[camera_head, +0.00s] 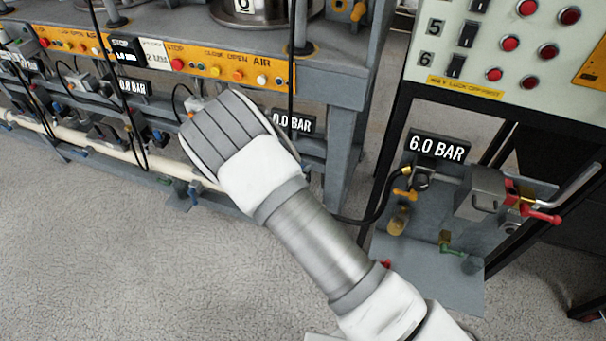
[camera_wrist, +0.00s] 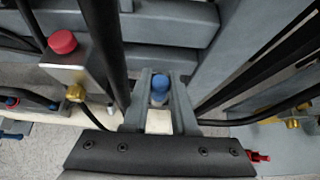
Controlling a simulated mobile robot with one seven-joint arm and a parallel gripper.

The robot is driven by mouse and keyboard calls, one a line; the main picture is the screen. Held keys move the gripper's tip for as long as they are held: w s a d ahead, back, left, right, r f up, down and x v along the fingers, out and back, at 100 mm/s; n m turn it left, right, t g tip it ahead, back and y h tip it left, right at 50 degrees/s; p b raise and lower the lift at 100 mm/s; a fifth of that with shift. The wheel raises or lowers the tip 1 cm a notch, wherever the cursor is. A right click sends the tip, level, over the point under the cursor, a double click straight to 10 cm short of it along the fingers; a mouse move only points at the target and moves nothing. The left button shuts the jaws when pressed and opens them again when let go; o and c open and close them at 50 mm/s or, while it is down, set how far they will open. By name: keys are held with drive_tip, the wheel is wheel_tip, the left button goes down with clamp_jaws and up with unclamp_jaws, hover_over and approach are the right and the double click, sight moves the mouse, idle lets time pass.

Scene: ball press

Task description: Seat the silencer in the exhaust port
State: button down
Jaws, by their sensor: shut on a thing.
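In the wrist view my gripper (camera_wrist: 160,78) has its two grey fingers closed around a small blue-topped piece, which I take to be the silencer (camera_wrist: 160,92). A pale block shows below it between the fingers. A metal valve block (camera_wrist: 92,68) with a red button stands to the left of the fingers, with a brass fitting (camera_wrist: 76,93) at its lower edge. I cannot tell which opening is the exhaust port. In the head view my own wrist hides the fingers and the held piece, in front of the lower part of the press bench (camera_head: 330,88).
Black hoses (camera_wrist: 104,40) run close to the fingers on the left. A grey post (camera_wrist: 222,45) stands to their right. In the head view, a stand at right carries a 6.0 BAR display (camera_head: 438,147) and a valve with a red handle (camera_head: 540,215). Open floor (camera_head: 150,270) lies at lower left.

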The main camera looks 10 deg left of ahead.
drive_tip(key=shift+w+d+f, duration=0.1)
drive_tip(key=shift+w+d, duration=0.05)
drive_tip(key=shift+w, duration=0.6)
drive_tip(key=shift+f+b, duration=0.7)
drive_tip(key=shift+f, duration=0.95)
drive_tip(key=shift+f, duration=0.1)
drive_tip(key=shift+f, duration=0.15)
drive_tip(key=c, duration=0.7)
unclamp_jaws()
drive_tip(key=shift+r, duration=0.2)
